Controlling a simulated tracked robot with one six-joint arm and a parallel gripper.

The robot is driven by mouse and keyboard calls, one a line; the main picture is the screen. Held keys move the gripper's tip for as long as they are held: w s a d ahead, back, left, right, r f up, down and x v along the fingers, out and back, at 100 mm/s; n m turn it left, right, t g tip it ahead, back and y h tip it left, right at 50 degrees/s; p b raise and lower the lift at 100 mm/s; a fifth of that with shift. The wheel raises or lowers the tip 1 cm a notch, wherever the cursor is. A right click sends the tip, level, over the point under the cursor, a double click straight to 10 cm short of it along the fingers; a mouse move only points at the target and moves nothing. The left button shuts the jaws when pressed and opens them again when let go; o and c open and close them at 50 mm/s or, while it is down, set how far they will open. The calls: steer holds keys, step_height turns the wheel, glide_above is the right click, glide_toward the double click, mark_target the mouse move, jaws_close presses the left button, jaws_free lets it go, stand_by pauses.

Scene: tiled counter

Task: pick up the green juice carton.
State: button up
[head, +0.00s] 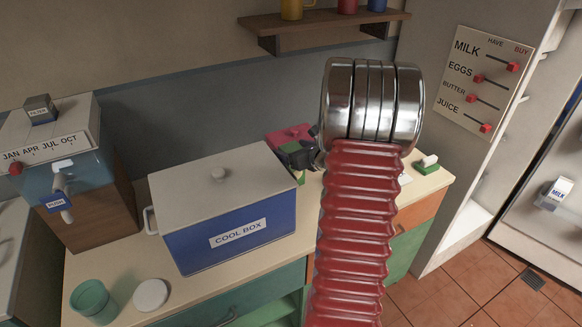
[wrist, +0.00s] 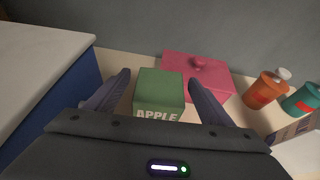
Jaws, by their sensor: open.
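The green juice carton (wrist: 160,90), with "APPLE" lettered on its near face, stands on the counter in the wrist view. My gripper (wrist: 159,78) is open, with one dark finger to the left of the carton and one to the right. Narrow gaps seem to show on both sides; I cannot tell whether either finger touches it. The carton's lower part is hidden by the gripper body. In the head view a small dark green patch (head: 291,147) shows beside my arm, probably the carton, and my arm hides most of that spot.
A blue cool box (head: 228,231) with a white lid stands close on the left. A pink lidded box (wrist: 197,68) is just behind the carton. The wall is behind.

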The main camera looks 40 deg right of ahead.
steer(key=shift+c, duration=0.5)
jaws_close()
steer(key=shift+r, duration=0.1)
stand_by(0.8)
